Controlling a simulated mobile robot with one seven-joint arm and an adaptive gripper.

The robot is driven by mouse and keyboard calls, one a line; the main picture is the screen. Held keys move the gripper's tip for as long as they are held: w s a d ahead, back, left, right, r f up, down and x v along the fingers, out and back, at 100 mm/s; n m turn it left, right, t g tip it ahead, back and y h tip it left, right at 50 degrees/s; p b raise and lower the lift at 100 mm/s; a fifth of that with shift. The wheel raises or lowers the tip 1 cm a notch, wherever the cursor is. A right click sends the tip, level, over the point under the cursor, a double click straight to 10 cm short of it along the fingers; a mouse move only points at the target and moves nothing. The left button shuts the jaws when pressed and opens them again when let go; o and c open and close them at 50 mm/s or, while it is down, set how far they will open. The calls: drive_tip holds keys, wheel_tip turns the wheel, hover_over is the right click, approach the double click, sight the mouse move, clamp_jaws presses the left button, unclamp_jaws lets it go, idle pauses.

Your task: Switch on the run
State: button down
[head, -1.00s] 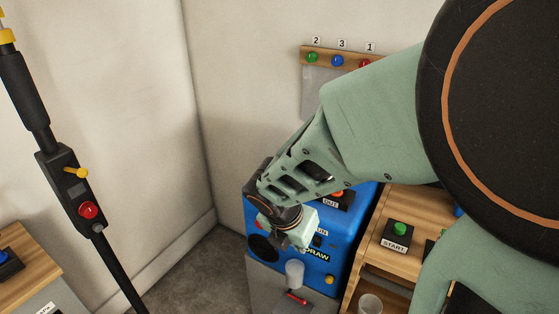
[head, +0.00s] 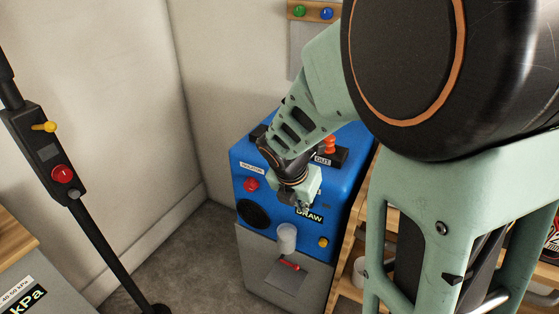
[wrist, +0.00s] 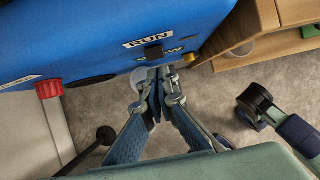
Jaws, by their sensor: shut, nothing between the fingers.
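The blue machine (head: 262,152) stands on a grey base in the corner. In the wrist view, its front (wrist: 70,32) carries a RUN label (wrist: 147,42) with a small black switch (wrist: 154,53) just below it. My gripper (wrist: 160,74) is shut and empty, with its fingertips just below the switch, over the partly covered DRAW label (wrist: 146,59). I cannot tell whether the fingertips touch the panel. In the head view, my gripper (head: 304,204) hides the RUN label and switch.
A red knob (head: 250,184) sits left of my gripper. A clear cup (head: 287,237) and yellow button (head: 323,242) are below it. Orange OUT control (head: 329,146) is on top. A wooden shelf (head: 352,245) stands close on the right; a black pole (head: 107,250) stands left.

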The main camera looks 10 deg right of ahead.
drive_tip(key=shift+w+d+r, duration=0.1)
drive_tip(key=shift+w+d, duration=0.15)
drive_tip(key=shift+w, duration=0.05)
drive_tip(key=p, duration=0.2)
drive_tip(key=r+p, duration=0.1)
drive_tip(key=p, duration=0.2)
drive_tip(key=shift+w+d+g, duration=0.2)
drive_tip(key=shift+w+g, duration=0.1)
drive_tip(key=shift+f+y, duration=0.3)
drive_tip(key=shift+f, duration=0.05)
